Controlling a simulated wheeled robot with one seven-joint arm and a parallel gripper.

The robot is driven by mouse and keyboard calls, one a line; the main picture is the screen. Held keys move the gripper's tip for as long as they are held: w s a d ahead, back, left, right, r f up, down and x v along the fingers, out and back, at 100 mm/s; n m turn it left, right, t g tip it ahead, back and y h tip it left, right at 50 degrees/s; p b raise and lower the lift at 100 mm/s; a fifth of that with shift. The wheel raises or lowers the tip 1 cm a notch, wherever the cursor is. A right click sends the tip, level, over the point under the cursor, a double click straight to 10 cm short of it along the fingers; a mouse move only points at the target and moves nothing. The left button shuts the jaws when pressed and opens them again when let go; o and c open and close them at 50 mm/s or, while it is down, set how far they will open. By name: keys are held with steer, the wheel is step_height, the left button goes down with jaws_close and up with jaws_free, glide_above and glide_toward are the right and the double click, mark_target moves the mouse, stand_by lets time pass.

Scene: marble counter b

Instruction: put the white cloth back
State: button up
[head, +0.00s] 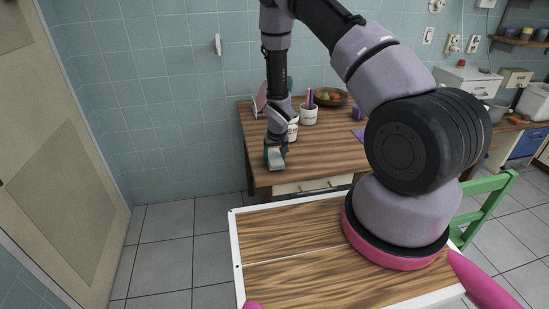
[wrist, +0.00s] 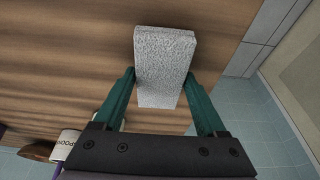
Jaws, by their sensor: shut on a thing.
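The white cloth (wrist: 165,60) is a pale grey-white, textured, folded block in the wrist view. My gripper (wrist: 161,82) has its two green fingers on either side of it and is shut on it. In the head view the cloth (head: 275,160) hangs low at my gripper (head: 274,148), by the front left corner of the wooden table (head: 340,145). Bare wood lies behind the cloth in the wrist view. I cannot tell whether the cloth touches the tabletop.
White mugs (head: 308,115) stand close right of my gripper, one holding utensils. A labelled white pot (wrist: 66,143) shows in the wrist view. A fruit bowl (head: 329,97) is farther back. A green chair (head: 487,207) is at right. The table's left edge borders open floor.

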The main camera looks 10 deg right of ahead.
steer(key=shift+f, duration=0.3)
steer(key=o, duration=1.2)
steer(key=shift+f, duration=0.1)
steer(key=shift+o, duration=0.2)
